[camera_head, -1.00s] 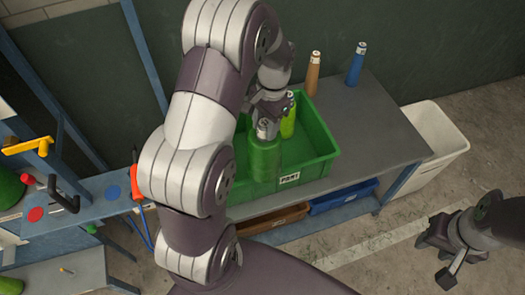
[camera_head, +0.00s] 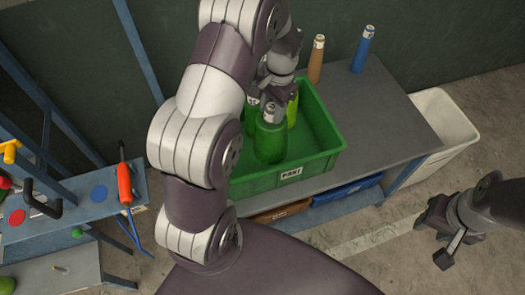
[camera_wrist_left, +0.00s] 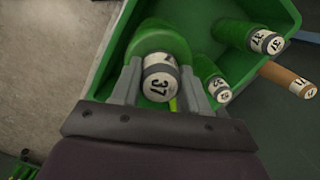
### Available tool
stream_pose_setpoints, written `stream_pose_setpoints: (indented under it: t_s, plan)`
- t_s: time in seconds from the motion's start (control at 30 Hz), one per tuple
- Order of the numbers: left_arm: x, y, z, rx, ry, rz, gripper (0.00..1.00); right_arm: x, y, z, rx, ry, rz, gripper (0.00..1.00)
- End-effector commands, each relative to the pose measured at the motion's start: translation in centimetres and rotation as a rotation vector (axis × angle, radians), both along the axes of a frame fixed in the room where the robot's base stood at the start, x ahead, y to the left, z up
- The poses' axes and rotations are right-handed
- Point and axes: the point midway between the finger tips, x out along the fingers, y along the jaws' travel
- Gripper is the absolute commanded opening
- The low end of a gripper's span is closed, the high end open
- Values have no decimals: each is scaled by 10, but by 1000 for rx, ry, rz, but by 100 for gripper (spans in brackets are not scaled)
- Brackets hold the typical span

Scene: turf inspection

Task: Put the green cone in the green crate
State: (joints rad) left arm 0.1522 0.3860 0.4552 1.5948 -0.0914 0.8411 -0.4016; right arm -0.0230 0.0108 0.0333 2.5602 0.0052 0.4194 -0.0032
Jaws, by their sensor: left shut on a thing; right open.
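The green cone (camera_head: 270,140), with a white band numbered 37, is upright in my left gripper (camera_head: 272,98). In the left wrist view the fingers close on the band of the green cone (camera_wrist_left: 160,78). The cone is within the outline of the green crate (camera_head: 318,165); whether its base touches the crate floor I cannot tell. Other green cones stand in the crate, one of them beside the held cone (camera_wrist_left: 212,80) and another farther right (camera_wrist_left: 245,36). My right gripper (camera_head: 440,228) is open and empty, away from the table.
The crate stands on a grey table (camera_head: 385,120). A brown cone (camera_head: 316,60) and a blue cone (camera_head: 362,50) stand behind it. A white bin (camera_head: 445,130) is to the right. A blue stand with tools (camera_head: 80,205) is at the left.

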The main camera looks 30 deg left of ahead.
Motion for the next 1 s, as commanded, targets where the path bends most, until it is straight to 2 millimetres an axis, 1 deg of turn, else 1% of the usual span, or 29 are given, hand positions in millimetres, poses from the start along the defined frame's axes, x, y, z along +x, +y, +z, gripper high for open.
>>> stream_pose_setpoints:
  t_s: [0.03,0.1,0.17,0.4,0.53,0.7,0.8,1.0]
  plan:
    - [0,0,-11,1,-1,0,0,0,0,-9,0,0,0,43]
    - [0,0,-16,1,-1,0,0,0,0,-10,0,0,0,43]
    - [0,0,-22,0,0,0,0,0,0,-8,0,0,0,43]
    - [0,0,-65,-1,1,0,0,0,0,4,0,-1,0,43]
    - [0,0,-81,0,1,0,0,0,0,8,0,0,0,43]
    - [0,0,-108,0,1,-1,0,0,0,14,0,0,0,43]
    - [1,0,-115,0,-2,-1,0,0,0,14,0,0,0,43]
    - [1,0,-115,0,-2,0,0,0,0,13,0,0,0,43]
